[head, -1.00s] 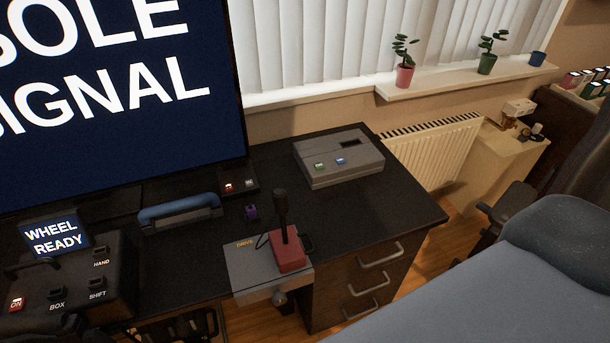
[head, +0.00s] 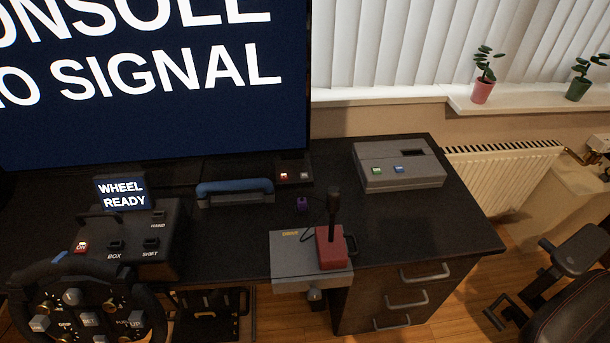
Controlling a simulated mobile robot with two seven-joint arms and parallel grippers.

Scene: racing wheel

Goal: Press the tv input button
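A large TV screen (head: 150,95) stands at the back left of the desk and reads "CONSOLE NO SIGNAL", its left part cut off. A small dark box (head: 293,172) by the screen's lower right corner has a red lit button (head: 284,176) and a grey button (head: 304,176). Their labels are too small to read. A grey console (head: 400,168) at the back right of the desk has a green button (head: 377,171) and a blue button (head: 398,169). Neither of my grippers shows in the head view.
A wheel base (head: 150,240) with a "WHEEL READY" display (head: 122,194) and steering wheel (head: 85,315) stands front left. A blue-handled bar (head: 235,190) lies before the screen. A red-based shifter (head: 331,248) rises at the front edge. The desk's right part (head: 430,220) is clear.

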